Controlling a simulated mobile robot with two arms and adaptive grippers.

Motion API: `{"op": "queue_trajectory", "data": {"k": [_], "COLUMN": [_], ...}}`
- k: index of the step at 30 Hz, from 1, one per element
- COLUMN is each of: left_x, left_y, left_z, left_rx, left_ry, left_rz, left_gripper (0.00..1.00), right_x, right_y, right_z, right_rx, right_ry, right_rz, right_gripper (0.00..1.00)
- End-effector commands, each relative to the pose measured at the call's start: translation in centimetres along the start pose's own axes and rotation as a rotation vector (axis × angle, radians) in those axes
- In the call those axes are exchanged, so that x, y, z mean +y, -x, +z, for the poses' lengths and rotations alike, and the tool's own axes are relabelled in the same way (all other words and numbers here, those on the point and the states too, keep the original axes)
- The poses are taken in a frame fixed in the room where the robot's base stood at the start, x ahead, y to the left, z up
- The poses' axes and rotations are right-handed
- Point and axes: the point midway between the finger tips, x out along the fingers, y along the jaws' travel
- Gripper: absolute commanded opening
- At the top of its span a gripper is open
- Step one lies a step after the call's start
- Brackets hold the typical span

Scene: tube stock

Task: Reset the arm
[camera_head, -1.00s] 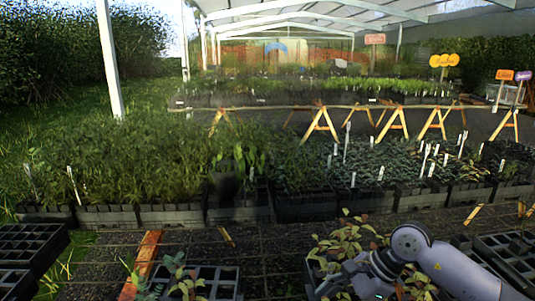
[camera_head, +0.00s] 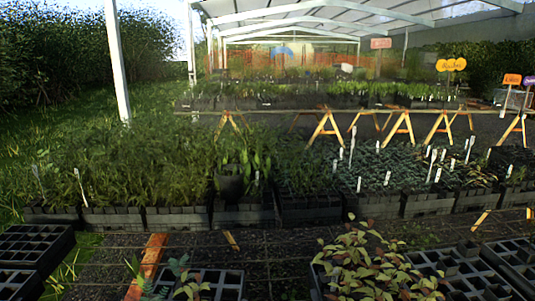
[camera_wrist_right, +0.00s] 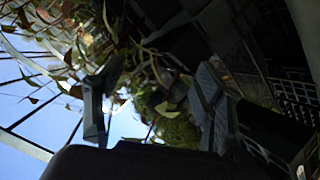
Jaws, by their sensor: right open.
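My right gripper (camera_wrist_right: 155,100) shows only in the right wrist view. Its two dark fingers stand well apart and no object is held between them. Reddish-green leaves and stems (camera_wrist_right: 75,35) hang close beyond and beside the left finger; I cannot tell whether they touch it. In the head view neither arm shows. My left gripper is in no view.
Black cell trays lie at the lower left (camera_head: 35,245) and lower right (camera_head: 510,255). A row of planted crates (camera_head: 180,219) crosses the middle. A dark pot (camera_head: 229,187) stands among them. Trestle tables (camera_head: 325,125) stand behind. Dark ground (camera_head: 290,245) lies between the front trays.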

Motion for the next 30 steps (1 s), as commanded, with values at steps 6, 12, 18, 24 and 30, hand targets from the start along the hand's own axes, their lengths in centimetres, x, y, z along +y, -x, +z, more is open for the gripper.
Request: {"op": "queue_trajectory", "data": {"k": [6,12,18,24,30], "left_x": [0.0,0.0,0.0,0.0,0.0], "left_y": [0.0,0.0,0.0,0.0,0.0], "left_z": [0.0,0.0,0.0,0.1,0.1], "left_rx": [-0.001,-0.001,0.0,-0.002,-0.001], "left_ry": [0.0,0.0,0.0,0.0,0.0], "left_rz": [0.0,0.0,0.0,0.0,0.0], "left_gripper": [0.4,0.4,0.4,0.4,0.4], "right_x": [-5.3,-9.1,-12.2,-15.4,-19.8], "right_y": [4.5,9.4,11.4,8.0,4.6], "right_z": [8.6,13.2,16.5,19.9,25.1], "right_rx": [-0.343,-0.581,-0.728,-0.747,-0.775], "right_ry": [-0.249,-0.392,-0.464,-0.455,-0.446], "right_rz": [-0.193,-0.319,-0.394,-0.403,-0.418], "right_gripper": [0.63,0.63,0.63,0.63,0.63]}}
